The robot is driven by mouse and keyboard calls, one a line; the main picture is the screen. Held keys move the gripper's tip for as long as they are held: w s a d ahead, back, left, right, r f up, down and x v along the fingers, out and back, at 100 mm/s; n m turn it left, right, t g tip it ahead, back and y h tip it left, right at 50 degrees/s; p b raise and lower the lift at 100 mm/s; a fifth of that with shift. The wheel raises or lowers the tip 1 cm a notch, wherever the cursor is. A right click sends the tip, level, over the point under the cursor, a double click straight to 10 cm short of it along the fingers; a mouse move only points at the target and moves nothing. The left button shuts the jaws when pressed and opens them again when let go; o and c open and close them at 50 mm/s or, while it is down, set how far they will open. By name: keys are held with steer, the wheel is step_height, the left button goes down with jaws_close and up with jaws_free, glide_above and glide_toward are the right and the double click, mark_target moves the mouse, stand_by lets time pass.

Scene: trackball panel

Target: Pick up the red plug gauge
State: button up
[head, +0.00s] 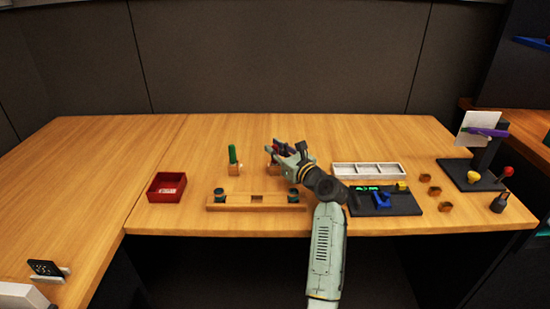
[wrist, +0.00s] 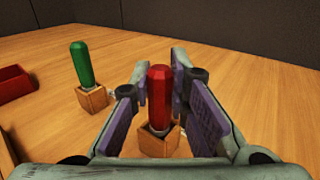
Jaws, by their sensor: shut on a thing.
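The red plug gauge (wrist: 159,98) stands upright in a small wooden block (wrist: 158,143) in the wrist view. My gripper (wrist: 160,90) has its two purple-padded fingers on either side of the gauge and is shut on it. In the head view my gripper (head: 281,151) is at the middle of the table and hides most of the red gauge. The gauge's lower end is at the block; I cannot tell whether it is clear of the hole.
A green plug gauge (wrist: 81,64) stands in its own wooden block to the left. A red tray (head: 154,189), a long wooden fixture (head: 256,207), a white compartment tray (head: 336,170) and a black panel (head: 405,205) surround the arm. The table behind my gripper is clear.

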jaws_close()
